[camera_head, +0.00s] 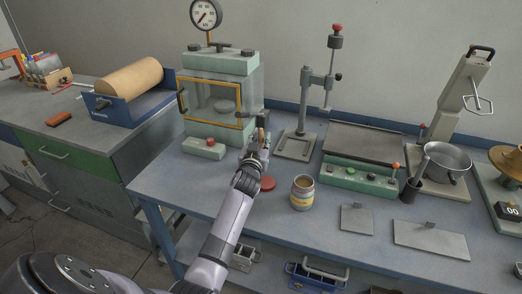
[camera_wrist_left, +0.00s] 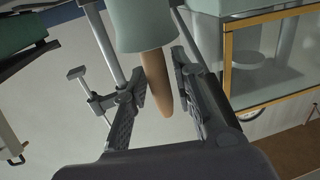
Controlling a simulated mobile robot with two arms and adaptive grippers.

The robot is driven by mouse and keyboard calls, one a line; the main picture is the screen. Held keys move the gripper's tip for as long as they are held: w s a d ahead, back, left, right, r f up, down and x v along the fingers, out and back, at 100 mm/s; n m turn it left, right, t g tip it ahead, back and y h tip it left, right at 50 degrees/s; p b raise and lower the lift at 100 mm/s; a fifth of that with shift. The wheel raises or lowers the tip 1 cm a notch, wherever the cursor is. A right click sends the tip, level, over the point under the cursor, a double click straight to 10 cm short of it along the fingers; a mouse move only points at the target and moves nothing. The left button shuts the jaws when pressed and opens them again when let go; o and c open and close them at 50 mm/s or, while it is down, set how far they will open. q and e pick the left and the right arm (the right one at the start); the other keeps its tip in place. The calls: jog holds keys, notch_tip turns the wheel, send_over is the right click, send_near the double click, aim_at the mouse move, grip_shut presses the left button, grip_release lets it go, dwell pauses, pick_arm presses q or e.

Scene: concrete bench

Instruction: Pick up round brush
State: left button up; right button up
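A tan tapered wooden handle, which looks like that of the round brush (camera_wrist_left: 156,84), shows in the left wrist view, where the scene appears upside down. One end enters a grey-green cup-like thing (camera_wrist_left: 140,25); I cannot tell if that is a holder or part of the brush. My left gripper (camera_wrist_left: 160,90) is open, its two fingers on either side of the handle, with small gaps. In the head view the handle (camera_head: 261,134) stands upright at my left gripper (camera_head: 259,147), which hides its lower part. My right gripper is not in view.
A green vacuum oven (camera_head: 210,131) with a glass front stands close to the left of the gripper. A press stand (camera_head: 304,110) is to its right. A red disc (camera_head: 267,183) and a labelled jar (camera_head: 302,192) are in front. A hot plate (camera_head: 360,145) stands further right.

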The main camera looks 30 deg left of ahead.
pick_arm(q)
grip_shut()
jog(key=shift+r, duration=0.15)
notch_tip(320, 180, up, 20)
jog(key=p, duration=0.1)
dwell(0.7)
